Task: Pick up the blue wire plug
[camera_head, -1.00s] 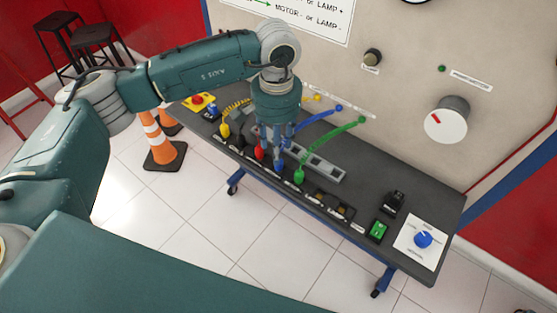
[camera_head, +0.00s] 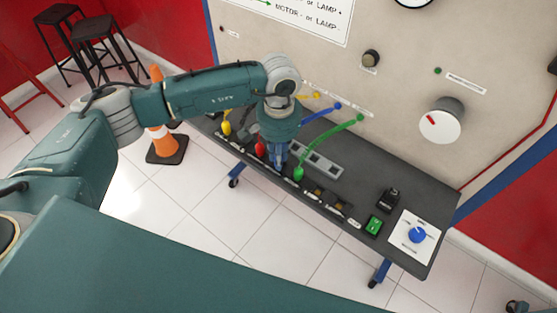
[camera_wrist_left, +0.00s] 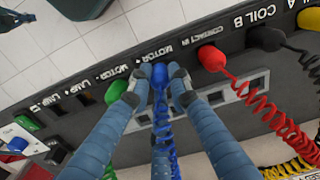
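The blue wire plug (camera_wrist_left: 160,78) stands in the front row of sockets at the MOTOR label in the left wrist view. Its coiled blue wire (camera_wrist_left: 164,135) runs down between my fingers. My left gripper (camera_wrist_left: 159,88) has a fingertip against each side of the plug and looks shut on it. In the head view my left gripper (camera_head: 278,162) reaches straight down to the bench between the red and green plugs. Its fingers hide the blue plug there; the far end of the blue wire (camera_head: 322,113) shows at the panel. My right gripper is out of view.
The red plug (camera_wrist_left: 212,58) and green plug (camera_wrist_left: 117,91) sit close on either side. Black (camera_wrist_left: 265,38) and yellow plugs stand beyond the red one. The upright panel (camera_head: 330,60) rises behind the bench (camera_head: 365,180). A traffic cone (camera_head: 164,146) stands on the floor.

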